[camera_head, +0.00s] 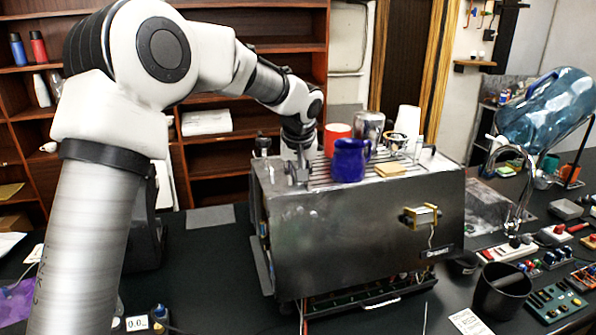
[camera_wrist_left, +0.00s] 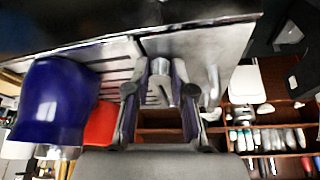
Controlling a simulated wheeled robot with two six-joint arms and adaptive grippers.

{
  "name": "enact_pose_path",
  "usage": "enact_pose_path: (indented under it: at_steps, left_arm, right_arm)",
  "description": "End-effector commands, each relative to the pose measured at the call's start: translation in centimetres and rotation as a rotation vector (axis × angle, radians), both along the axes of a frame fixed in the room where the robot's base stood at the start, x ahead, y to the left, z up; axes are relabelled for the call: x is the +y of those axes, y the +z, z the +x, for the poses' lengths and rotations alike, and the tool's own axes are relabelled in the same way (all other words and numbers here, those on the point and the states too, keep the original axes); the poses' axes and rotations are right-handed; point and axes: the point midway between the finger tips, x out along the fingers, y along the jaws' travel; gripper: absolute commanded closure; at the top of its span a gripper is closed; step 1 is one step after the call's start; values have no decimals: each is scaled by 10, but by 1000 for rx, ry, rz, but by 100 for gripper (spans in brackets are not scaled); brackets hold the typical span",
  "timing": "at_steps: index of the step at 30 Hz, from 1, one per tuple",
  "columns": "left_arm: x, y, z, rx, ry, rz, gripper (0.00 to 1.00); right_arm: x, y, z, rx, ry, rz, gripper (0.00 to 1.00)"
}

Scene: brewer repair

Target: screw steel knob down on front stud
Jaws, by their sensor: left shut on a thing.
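The brewer (camera_head: 360,230) is a steel box on the dark bench, with a slatted top. My left gripper (camera_head: 300,178) points down at the top's left front corner. In the left wrist view my left gripper (camera_wrist_left: 160,88) has its two fingers on either side of a small shiny steel knob (camera_wrist_left: 160,67) and is shut on it. The front stud is hidden, so I cannot tell how the knob sits on it. My right gripper is in neither view.
A blue mug (camera_head: 349,160), a red cup (camera_head: 336,133) and a steel canister (camera_head: 369,127) stand on the brewer top, close to the left gripper. A black cup (camera_head: 501,292) and a green circuit board (camera_head: 558,302) lie to the right. Shelves stand behind.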

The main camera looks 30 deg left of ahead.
Motion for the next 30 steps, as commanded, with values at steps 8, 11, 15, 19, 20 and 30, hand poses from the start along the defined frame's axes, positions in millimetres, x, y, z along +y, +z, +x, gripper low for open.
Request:
enact_pose_path:
  at_steps: [8,11,15,19,20,30]
  left_arm:
    - [0,-2,-2,7,-151,1,100]
    - [0,-2,-2,6,-150,2,100]
    - [0,-2,-1,6,-148,2,48]
    - [1,-1,-1,5,-148,2,48]
    - [1,-1,-1,4,-147,3,48]
    - [1,0,-1,3,-146,2,27]
  right_arm:
    - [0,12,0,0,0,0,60]
    - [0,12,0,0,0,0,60]
    - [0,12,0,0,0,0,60]
    - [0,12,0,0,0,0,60]
    - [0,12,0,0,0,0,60]
    - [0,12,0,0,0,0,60]
